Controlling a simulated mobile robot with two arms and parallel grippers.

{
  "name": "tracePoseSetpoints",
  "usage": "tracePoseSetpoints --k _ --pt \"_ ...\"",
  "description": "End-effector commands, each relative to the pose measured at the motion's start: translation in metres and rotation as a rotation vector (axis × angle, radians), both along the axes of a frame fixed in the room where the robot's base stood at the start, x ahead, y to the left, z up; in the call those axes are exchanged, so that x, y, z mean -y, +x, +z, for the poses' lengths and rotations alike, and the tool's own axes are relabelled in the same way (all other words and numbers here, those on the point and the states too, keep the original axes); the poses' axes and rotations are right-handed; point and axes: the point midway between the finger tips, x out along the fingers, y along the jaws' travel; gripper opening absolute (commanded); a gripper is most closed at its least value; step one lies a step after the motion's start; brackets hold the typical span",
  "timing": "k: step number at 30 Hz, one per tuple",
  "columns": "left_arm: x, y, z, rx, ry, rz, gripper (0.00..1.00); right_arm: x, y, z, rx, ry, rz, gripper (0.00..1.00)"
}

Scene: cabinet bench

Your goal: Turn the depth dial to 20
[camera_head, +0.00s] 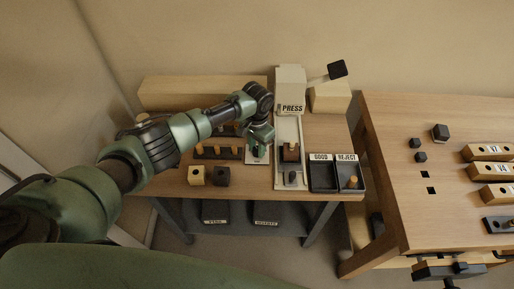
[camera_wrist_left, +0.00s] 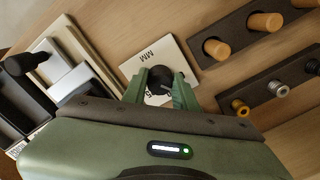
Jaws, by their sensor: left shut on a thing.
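The depth dial (camera_wrist_left: 158,79) is a dark round knob on a white square plate (camera_wrist_left: 142,62) marked "MM" in the left wrist view. My left gripper (camera_wrist_left: 160,86) is shut on the dial, one green finger on each side. The fingers and palm hide part of the knob and most of the scale, so I cannot read its setting. In the head view the white dial plate (camera_head: 254,157) shows just below my left gripper (camera_head: 259,143), and the knob itself is hidden. My right gripper is not in view.
A white press (camera_head: 290,92) with a black-ended lever (camera_head: 337,69) stands behind and right of the dial. Dark racks of pegs (camera_head: 217,153) are on the left. Black GOOD and REJECT trays (camera_head: 322,178) are at front right. Two small blocks (camera_head: 197,175) stand near the front edge.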

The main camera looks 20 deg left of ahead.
Motion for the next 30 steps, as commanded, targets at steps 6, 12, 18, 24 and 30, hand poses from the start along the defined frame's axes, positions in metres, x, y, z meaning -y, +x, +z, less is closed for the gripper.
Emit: tracePoseSetpoints --k 6,12,18,24,30 --pt "0.0004 0.0001 -0.0008 0.001 -0.002 -0.200 0.00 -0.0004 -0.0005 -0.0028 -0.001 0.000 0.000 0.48" --pt "0.0001 0.0005 -0.0003 0.002 -0.001 -0.361 0.00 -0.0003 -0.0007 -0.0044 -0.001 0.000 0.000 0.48" --pt "0.0002 0.0008 -0.0001 0.002 -0.001 -0.481 0.00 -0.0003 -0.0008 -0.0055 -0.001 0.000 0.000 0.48" --pt "0.0003 0.0007 0.0000 0.002 -0.001 -0.553 0.00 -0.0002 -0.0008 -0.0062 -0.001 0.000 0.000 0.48" --pt "0.0003 0.0006 0.0000 0.002 -0.001 -0.582 0.00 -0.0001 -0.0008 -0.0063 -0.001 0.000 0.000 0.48"
